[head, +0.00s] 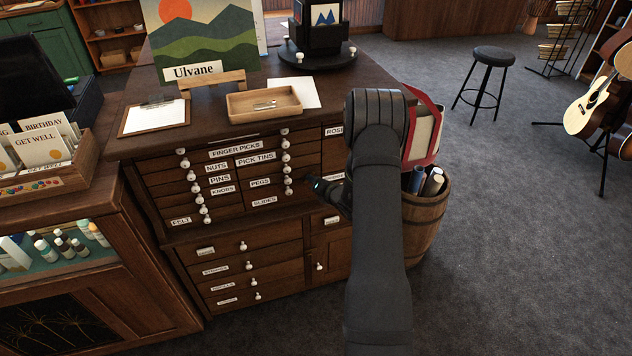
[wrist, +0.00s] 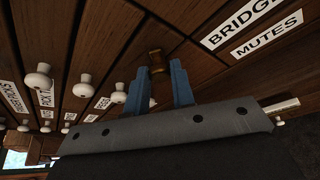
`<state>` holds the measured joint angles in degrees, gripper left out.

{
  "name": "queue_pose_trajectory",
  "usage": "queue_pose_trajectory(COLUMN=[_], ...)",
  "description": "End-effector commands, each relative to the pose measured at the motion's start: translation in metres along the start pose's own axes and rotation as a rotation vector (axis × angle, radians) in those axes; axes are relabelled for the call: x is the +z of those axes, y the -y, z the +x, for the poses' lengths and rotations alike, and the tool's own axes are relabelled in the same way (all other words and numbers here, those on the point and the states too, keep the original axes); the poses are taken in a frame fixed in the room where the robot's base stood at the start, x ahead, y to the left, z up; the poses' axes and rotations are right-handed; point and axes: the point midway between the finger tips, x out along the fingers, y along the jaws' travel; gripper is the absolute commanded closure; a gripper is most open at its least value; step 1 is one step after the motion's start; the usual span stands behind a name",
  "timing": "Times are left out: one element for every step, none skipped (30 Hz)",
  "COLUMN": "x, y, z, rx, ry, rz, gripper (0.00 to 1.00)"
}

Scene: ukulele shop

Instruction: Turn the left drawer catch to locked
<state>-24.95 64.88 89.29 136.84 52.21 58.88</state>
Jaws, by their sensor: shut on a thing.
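A small brass catch (wrist: 156,60) shows on the dark wood drawer front in the wrist view. My gripper (wrist: 158,84) has its two blue fingers on either side of it, shut on it. Its lower part is between the fingers, and I cannot tell which way it is turned. In the head view my gripper (head: 322,187) reaches the right part of the drawer cabinet (head: 225,228), mostly behind my dark arm. The catch is hidden there, and no second catch is clear in either view.
White knobs (wrist: 83,86) stand out left of my fingers in the wrist view. A label reading MUTES (wrist: 264,38) is at the right. A barrel (head: 428,215) with rolls and a red-edged bag stands right of the cabinet. A wooden tray (head: 264,104) sits on top.

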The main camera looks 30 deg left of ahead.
Motion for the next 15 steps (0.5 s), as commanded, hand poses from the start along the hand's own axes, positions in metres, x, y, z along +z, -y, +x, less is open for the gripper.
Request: queue_pose_trajectory(x=[0.0, 0.0001, 0.0002, 0.0003, 0.0003, 0.0001, -0.0001, -0.0002, -0.0005, -0.0008, -0.0007, -0.0006, -0.0004, -0.0004, -0.0004], y=[-0.0009, -0.0014, -0.0017, -0.002, -0.0023, -0.0021, -0.0021, -0.0023, -0.0024, -0.0027, -0.0029, -0.0032, -0.0032, -0.0032, -0.0032], z=[-0.0002, -0.0001, 0.0, 0.0001, 0.0001, 0.0, 0.0, -0.0001, 0.0, 0.0001, 0.0002, 0.0003, 0.0002, 0.0003, 0.0003], rx=[-0.018, -0.028, -0.043, -0.053, -0.064, -0.079, -0.09, -0.1, -0.114, -0.124, -0.134, -0.146, -0.156, -0.165, -0.176], ry=[0.0, 0.0, 0.0, 0.0, 0.0, 0.0, 0.0, 0.0, 0.0, -0.001, 0.0, 0.0, 0.0, 0.0, 0.0], rz=[-0.04, -0.067, -0.101, -0.128, -0.154, -0.189, -0.214, -0.239, -0.272, -0.297, -0.32, -0.351, -0.373, -0.395, -0.422], gripper=[1.0, 1.0, 1.0, 1.0, 1.0, 1.0, 1.0, 1.0, 1.0, 1.0, 1.0, 1.0, 1.0, 1.0, 1.0])
